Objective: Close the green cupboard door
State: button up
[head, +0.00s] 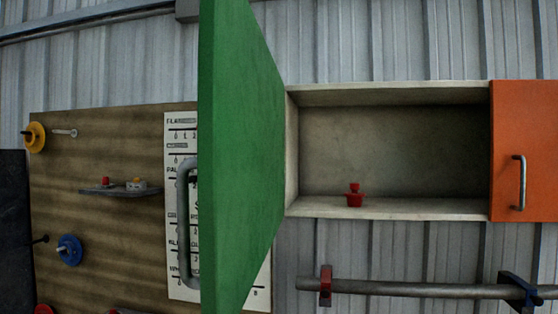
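The green cupboard door (238,160) stands wide open, hinged at the left edge of the open cupboard (390,211) and swung out toward me. Its grey bar handle (184,225) shows on the left side of the door. The cupboard's inside is pale and holds a small red knobbed object (355,195) on its floor. My gripper is not in view.
An orange door (535,150) with a grey handle is shut at the right. Below the cupboard runs a grey rail (430,289) on brackets. Behind the green door, at left, a brown board (100,220) carries a small shelf (120,191), coloured discs and a printed white chart (182,150).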

aim_at(239, 163)
jog(key=k+j, duration=0.1)
jog(key=j, duration=0.25)
jog(key=k+j+z, duration=0.15)
jog(key=j, duration=0.2)
jog(key=k+j, duration=0.1)
jog(key=j, duration=0.25)
jog(key=k+j+z, duration=0.15)
jog(key=j, duration=0.2)
